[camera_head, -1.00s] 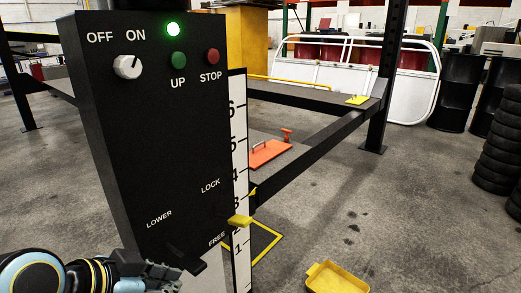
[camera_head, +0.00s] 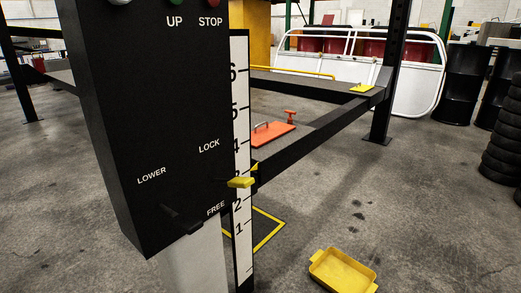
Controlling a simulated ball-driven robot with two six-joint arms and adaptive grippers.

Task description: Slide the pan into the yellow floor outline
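The pan (camera_head: 343,271) is a shallow yellow tray with a small tab at each end. It lies on the concrete floor at the bottom right of the head view. The yellow floor outline (camera_head: 270,236) is partly hidden behind the control post and its scale. Its visible right corner is left of and beyond the pan, with bare floor between them. The pan is apart from the outline. Neither of my grippers is in view.
The black control post (camera_head: 150,130) with its white number scale (camera_head: 241,130) blocks the left. A black lift beam (camera_head: 320,140) runs behind, with an orange plate (camera_head: 272,135) beyond. Stacked tires (camera_head: 503,150) and black drums (camera_head: 461,92) stand right. Floor right of the pan is clear.

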